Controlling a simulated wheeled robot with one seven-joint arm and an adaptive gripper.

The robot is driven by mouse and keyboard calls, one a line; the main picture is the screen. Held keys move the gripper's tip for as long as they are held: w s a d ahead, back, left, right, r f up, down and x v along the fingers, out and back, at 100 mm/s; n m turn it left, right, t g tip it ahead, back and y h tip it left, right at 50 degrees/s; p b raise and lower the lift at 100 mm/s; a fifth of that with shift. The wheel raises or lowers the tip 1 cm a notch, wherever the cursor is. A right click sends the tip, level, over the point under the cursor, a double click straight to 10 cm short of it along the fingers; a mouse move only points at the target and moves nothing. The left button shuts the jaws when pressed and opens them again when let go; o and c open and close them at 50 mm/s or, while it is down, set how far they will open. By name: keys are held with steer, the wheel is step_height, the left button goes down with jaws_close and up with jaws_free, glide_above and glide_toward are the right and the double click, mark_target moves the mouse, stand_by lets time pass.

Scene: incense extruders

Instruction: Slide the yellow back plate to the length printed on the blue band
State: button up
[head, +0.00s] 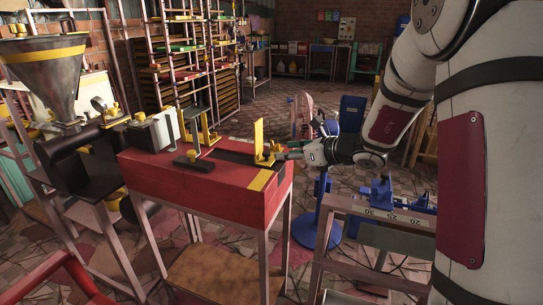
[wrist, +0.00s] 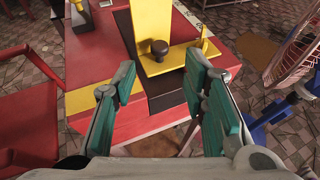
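The yellow back plate (head: 259,136) stands upright near the right end of the red bench (head: 225,195). In the wrist view the plate (wrist: 152,25) rises from a flat yellow foot (wrist: 185,56) with a dark round knob (wrist: 159,47), beside a dark channel. My gripper (head: 287,154) is just right of the plate in the head view. In the wrist view my gripper (wrist: 160,72) is open, its green-padded fingers apart on either side of the foot's near edge, nothing held. I cannot make out a blue band with a printed length.
A second yellow bracket (head: 208,130) stands farther left on the bench, behind a dark block (head: 194,162). A metal hopper (head: 44,75) stands at left. At right, a stand carries a numbered scale (head: 390,214) with blue fittings (head: 381,190). A fan (wrist: 295,55) is close right.

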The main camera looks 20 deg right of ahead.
mark_target(268, 153)
steer(key=b+x, duration=0.1)
steer(key=x, duration=0.6)
steer(key=shift+w+a, duration=0.15)
steer(key=shift+c, duration=0.4)
jaws_close()
